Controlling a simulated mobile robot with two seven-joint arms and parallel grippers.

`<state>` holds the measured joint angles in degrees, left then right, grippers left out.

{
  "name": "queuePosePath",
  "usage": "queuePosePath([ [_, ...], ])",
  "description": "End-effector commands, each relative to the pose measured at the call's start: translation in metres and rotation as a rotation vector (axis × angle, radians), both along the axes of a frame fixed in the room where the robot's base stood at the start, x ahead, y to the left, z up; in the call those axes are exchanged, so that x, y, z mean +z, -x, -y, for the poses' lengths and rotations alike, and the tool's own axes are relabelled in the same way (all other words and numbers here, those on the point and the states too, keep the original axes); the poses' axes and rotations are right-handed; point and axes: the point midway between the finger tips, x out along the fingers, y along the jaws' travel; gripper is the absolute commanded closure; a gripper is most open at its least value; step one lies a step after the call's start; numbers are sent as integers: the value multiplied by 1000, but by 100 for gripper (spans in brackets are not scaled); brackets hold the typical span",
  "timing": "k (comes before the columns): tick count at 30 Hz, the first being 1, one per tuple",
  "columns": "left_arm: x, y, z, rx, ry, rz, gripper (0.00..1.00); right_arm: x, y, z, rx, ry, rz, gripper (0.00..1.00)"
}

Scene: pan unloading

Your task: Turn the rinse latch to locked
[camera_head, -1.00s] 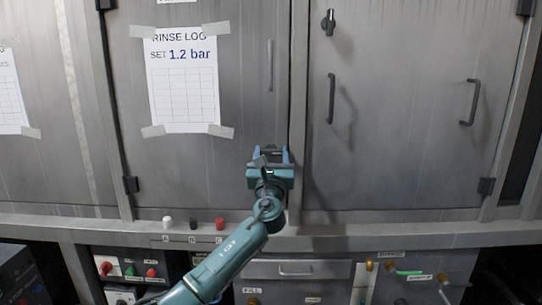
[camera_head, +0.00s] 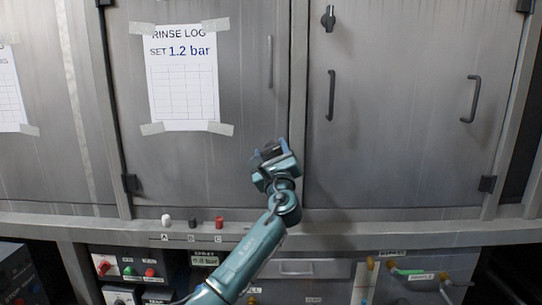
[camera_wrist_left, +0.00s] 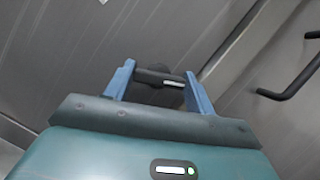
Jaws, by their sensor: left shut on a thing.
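The rinse latch is a small dark latch with a lever, low on the right side of the door that carries the rinse log. In the left wrist view the latch (camera_wrist_left: 158,78) sits between the two blue fingers of my left gripper (camera_wrist_left: 160,72), which is shut on it. In the head view my left gripper (camera_head: 270,151) is tilted to the left at the door and covers most of the latch. The latch's exact angle and any lock marking are hidden. My right gripper is not in view.
The rinse log sheet (camera_head: 183,80) is taped to the door above. A vertical handle (camera_head: 331,95) and another dark latch (camera_head: 329,18) are on the door to the right. Below, a ledge (camera_head: 400,226) carries white, black and red knobs; valves sit underneath.

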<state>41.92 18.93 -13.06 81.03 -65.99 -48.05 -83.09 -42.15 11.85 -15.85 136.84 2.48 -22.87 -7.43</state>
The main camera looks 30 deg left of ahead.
Motion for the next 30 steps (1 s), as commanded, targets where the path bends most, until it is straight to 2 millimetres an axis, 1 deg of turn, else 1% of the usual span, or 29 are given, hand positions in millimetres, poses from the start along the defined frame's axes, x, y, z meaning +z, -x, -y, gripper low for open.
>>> queuePosePath([
  [4, -1, 0, 1, 0, 122, 74, 68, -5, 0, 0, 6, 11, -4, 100],
  [11, 1, -1, 2, -1, 310, 188, 68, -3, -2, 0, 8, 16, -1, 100],
  [20, 3, -1, 2, 0, 553, 336, 68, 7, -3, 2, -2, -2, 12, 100],
  [26, 4, -1, 2, 1, 704, 429, 68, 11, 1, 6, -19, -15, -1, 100],
  [30, 3, -1, 1, 1, 795, 484, 68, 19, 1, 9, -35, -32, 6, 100],
])
